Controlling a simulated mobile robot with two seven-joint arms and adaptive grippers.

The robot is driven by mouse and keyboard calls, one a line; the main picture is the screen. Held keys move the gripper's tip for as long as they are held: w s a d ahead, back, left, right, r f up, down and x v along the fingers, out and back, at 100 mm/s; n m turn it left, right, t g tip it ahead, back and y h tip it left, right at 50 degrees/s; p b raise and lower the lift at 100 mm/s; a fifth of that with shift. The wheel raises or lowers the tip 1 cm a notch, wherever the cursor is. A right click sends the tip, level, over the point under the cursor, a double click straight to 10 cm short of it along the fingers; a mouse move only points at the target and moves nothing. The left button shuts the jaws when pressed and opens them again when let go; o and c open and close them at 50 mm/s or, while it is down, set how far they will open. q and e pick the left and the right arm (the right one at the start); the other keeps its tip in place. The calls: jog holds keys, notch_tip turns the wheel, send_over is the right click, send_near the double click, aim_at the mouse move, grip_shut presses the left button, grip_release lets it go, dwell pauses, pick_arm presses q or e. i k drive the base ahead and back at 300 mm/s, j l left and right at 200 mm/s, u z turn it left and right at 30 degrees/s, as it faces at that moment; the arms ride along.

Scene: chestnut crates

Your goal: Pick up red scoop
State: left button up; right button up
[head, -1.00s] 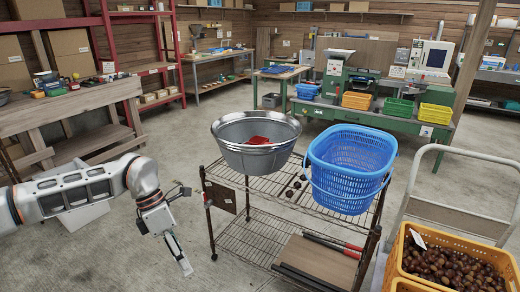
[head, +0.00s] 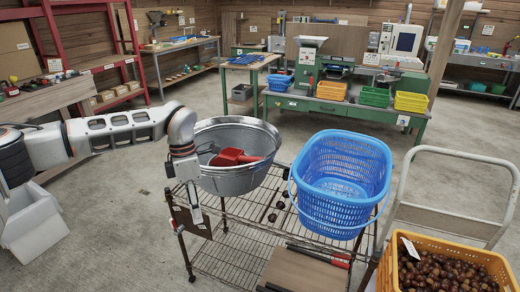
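The tub stands on the left part of a wire rack cart (head: 240,232). My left gripper (head: 201,182) is at the tub's left side, in front of its wall in the picture. Its fingers look spread, one near the rim and one lower outside the tub. It holds nothing that I can see and is apart from the scoop. My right gripper is not in view.
A blue basket (head: 340,205) stands right of the tub on the cart. A yellow crate of chestnuts (head: 392,262) and a hand-truck frame (head: 463,160) are at the right. A wooden bench (head: 45,98) is at the left. Floor behind the cart is clear.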

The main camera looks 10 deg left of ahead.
aim_at(230, 157)
jog(key=i+j+z, duration=0.6)
jog(key=j+z, duration=0.25)
jog(key=j, duration=0.3)
jog(key=j+z, duration=0.25)
jog(key=j, duration=0.3)
jog(key=j+z, duration=0.25)
jog(key=j, duration=0.35)
jog(key=k+j+z, duration=0.25)
jog(key=j, duration=0.25)
jog(key=i, duration=0.1)
